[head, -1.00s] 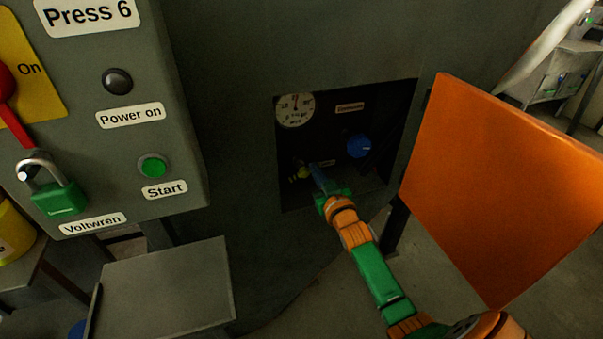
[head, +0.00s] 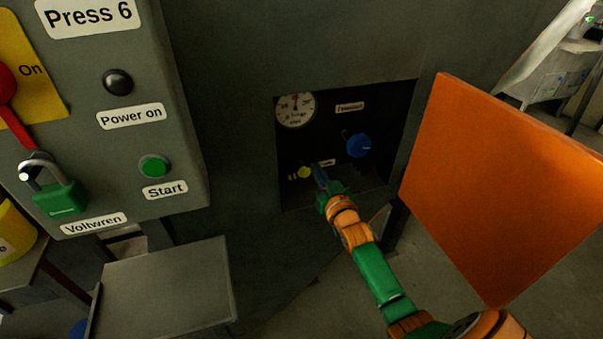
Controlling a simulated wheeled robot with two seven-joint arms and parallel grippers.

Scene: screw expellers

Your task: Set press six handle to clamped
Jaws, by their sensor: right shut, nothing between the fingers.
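The press six cabinet carries a Press 6 label (head: 88,14) at the upper left. A dark recess (head: 345,128) in the press body holds a round gauge (head: 296,109), a blue knob (head: 358,145) and a small yellow part (head: 304,172), perhaps the end of a handle. A small white label (head: 327,162) sits above the yellow part, too small to read. My right gripper (head: 320,175) is shut and empty, inside the recess, just right of the yellow part. I cannot tell whether they touch. My left gripper is not in view.
An orange panel (head: 505,190) stands to the right of the recess, close to my right arm. A grey shelf (head: 165,293) juts out at the lower left. A green padlock (head: 60,198), a red lever (head: 8,88) and a green Start button (head: 154,167) are on the cabinet.

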